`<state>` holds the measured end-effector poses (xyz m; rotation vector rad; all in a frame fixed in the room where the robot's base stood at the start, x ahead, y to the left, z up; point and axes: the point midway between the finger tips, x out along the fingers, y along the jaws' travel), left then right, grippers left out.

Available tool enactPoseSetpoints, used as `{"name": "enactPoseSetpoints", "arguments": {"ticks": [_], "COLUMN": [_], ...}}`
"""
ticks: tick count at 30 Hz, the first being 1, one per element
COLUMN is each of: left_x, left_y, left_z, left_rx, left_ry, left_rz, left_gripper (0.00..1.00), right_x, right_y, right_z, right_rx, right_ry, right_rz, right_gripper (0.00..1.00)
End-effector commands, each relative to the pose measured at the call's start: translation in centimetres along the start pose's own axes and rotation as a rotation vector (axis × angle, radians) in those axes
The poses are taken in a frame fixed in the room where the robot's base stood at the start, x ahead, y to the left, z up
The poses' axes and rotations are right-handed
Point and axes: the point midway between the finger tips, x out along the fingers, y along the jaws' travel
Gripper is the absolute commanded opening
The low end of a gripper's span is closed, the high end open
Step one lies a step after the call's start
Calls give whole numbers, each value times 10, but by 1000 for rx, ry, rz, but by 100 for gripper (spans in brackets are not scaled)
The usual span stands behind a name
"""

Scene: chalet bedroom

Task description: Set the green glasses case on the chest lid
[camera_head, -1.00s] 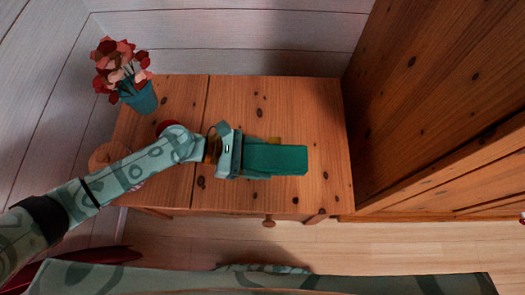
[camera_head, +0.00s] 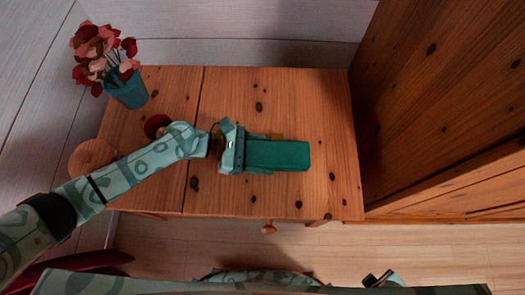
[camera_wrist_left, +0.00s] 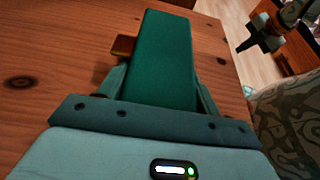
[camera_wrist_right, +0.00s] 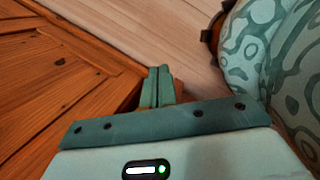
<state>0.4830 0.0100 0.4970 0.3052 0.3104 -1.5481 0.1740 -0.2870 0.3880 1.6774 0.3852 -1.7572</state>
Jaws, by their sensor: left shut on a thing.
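The green glasses case (camera_head: 280,155) is a long dark-green block, held out flat over the pine top (camera_head: 235,95), which has a knob at its front edge. It also shows in the left wrist view (camera_wrist_left: 160,60). My left gripper (camera_head: 245,153) is shut on the near end of the case. I cannot tell whether the case touches the wood below. My right gripper (camera_wrist_right: 157,88) has its fingers together with nothing between them, off the front right of the furniture. I cannot tell whether this pine top is the chest lid.
A teal pot with red flowers (camera_head: 127,90) stands at the back left. A dark red round thing (camera_head: 155,124) and a round wooden thing (camera_head: 92,158) are near my left arm. A small yellow-brown block (camera_wrist_left: 123,46) is beside the case. A tall wooden cabinet (camera_head: 440,110) bounds the right.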

Motion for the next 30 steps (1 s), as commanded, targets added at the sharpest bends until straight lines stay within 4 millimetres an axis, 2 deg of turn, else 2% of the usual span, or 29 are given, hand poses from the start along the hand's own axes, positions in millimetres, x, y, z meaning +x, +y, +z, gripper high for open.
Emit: {"name": "enactPoseSetpoints", "arguments": {"ticks": [5, 17, 18, 20, 21, 30], "left_x": [1, 2, 2, 2, 2, 1], "left_y": [0, 0, 0, 0, 0, 0], "left_z": [-2, -5, -6, -5, -5, -2], "left_rx": [2, 1, 1, 1, 1, 3], "left_ry": [-1, -1, 0, 0, 0, 0], "left_rz": [1, 0, 0, 0, 0, 1], "left_gripper": [18, 18, 66, 83, 85, 85], "right_x": [-7, -7, -8, -9, -9, -11], "right_y": [7, 7, 8, 8, 8, 9], "right_z": [-3, -6, -7, -8, -8, -8], "right_rx": [-4, -1, 1, 2, 2, 2], "right_ry": [1, 10, 15, 17, 17, 18], "right_rz": [14, 15, 15, 17, 17, 19], "right_gripper": [0, 0, 0, 0, 0, 0]}}
